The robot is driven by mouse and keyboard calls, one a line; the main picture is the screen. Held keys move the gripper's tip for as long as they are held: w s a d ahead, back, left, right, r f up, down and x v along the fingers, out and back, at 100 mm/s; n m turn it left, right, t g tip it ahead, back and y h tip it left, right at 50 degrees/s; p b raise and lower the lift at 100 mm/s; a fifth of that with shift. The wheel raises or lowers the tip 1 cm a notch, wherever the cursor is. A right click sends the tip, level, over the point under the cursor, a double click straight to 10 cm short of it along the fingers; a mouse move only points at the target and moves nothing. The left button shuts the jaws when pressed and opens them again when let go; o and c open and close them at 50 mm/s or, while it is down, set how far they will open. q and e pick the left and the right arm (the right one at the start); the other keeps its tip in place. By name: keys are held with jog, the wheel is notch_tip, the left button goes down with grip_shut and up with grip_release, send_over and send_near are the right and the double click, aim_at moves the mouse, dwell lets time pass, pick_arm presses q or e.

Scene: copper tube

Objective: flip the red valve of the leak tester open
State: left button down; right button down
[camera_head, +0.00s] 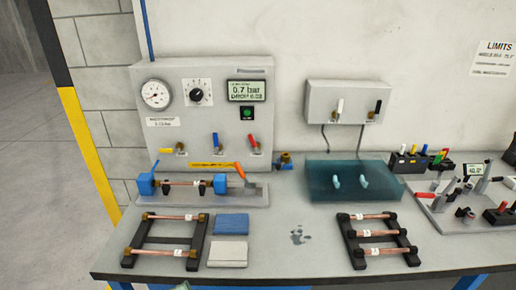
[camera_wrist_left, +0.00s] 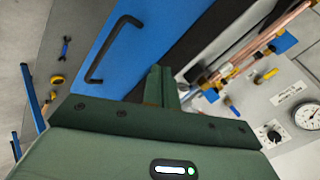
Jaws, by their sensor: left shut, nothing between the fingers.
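The leak tester (camera_head: 200,110) is a grey panel box against the wall, with a gauge, a knob and a display that seems to read 0.7 bar. Its red valve (camera_head: 253,141) is the rightmost of three small levers and stands roughly upright, leaning slightly left. The blue valve (camera_head: 215,138) is in the middle and the yellow one (camera_head: 180,146) on the left. My left gripper (camera_wrist_left: 160,85) is shut and empty in the left wrist view, with part of the tester at the right. I cannot pick out the red valve there. My right gripper is not in view.
A fixture with blue ends (camera_head: 146,184), a copper tube (camera_head: 185,183) and an orange lever (camera_head: 239,170) stands before the tester. The bench's front middle is mostly clear.

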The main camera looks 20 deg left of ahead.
pick_arm(q)
jog(key=s+d+f+g+h, duration=0.2)
jog(key=s+f, duration=0.3)
jog(key=f, duration=0.7)
jog(key=s+d+f+g+h, duration=0.15)
jog(key=s+f, duration=0.25)
jog(key=f, duration=0.8)
jog(key=s+f+n+g, duration=0.1)
jog(key=s+f+g, duration=0.1)
jog(key=s+f, duration=0.4)
jog(key=s+d+f+n+g, duration=0.1)
jog(key=s+f, duration=0.4)
jog(key=s, duration=0.9)
jog(key=shift+s+f+n+g+h, duration=0.2)
jog(key=shift+f+n+g+h, duration=0.2)
jog(key=shift+n, duration=0.2)
jog(key=shift+s+d, duration=0.1)
